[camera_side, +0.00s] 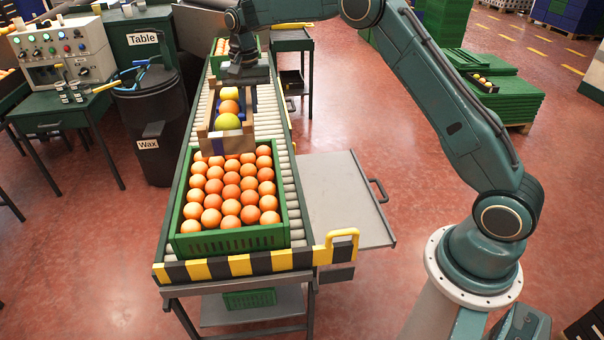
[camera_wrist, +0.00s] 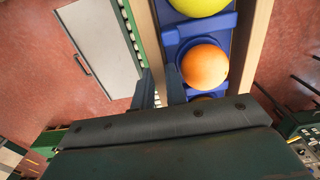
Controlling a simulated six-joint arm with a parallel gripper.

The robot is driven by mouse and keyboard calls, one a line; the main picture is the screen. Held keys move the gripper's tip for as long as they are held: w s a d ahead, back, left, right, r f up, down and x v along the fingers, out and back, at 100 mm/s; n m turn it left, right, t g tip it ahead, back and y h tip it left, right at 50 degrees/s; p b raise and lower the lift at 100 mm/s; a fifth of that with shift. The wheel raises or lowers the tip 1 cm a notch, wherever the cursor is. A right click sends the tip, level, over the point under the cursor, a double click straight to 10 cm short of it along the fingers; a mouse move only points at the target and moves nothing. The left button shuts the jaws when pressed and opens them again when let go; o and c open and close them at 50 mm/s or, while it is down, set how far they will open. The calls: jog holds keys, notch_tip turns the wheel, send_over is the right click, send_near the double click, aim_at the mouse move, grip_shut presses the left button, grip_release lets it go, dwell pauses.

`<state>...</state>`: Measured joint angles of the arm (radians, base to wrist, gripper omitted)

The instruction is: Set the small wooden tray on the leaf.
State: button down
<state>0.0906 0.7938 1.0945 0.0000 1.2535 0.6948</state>
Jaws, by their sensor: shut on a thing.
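The small wooden tray (camera_side: 205,140) has a blue insert holding a yellow-green fruit (camera_side: 227,121), an orange one (camera_side: 229,107) and a yellow one at the far end. It is over the roller conveyor, just behind the full green crate; whether it touches the rollers I cannot tell. My gripper (camera_side: 245,70) is at its far end. In the wrist view my fingers (camera_wrist: 162,88) are shut on the tray's wooden side wall (camera_wrist: 146,35). The leaf (camera_side: 340,195) is a bare grey panel with a dark handle, sticking out right of the conveyor; it also shows in the wrist view (camera_wrist: 98,45).
A green crate (camera_side: 240,238) full of oranges stands at the conveyor's near end. A yellow handle (camera_side: 343,240) rises at the near right corner. Another green crate with oranges is at the far end. A black Wax bin (camera_side: 150,125) stands to the left.

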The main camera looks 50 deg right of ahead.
jog(key=shift+d, duration=0.1)
dwell(0.4)
jog(key=s+d+f, duration=0.4)
jog(key=d+f, duration=0.1)
jog(key=d, duration=0.4)
jog(key=s+d+f, duration=0.3)
jog(key=d+f, duration=0.3)
jog(key=d, duration=0.3)
jog(key=s+d+f, duration=0.8)
jog(key=s+d, duration=0.3)
jog(key=s, duration=0.2)
jog(key=shift+d+f, duration=0.35)
jog(key=shift+f, duration=0.05)
jog(key=shift+s+f, duration=0.1)
notch_tip(320, 180, down, 16)
jog(key=shift+r, duration=0.1)
jog(key=shift+f, duration=1.95)
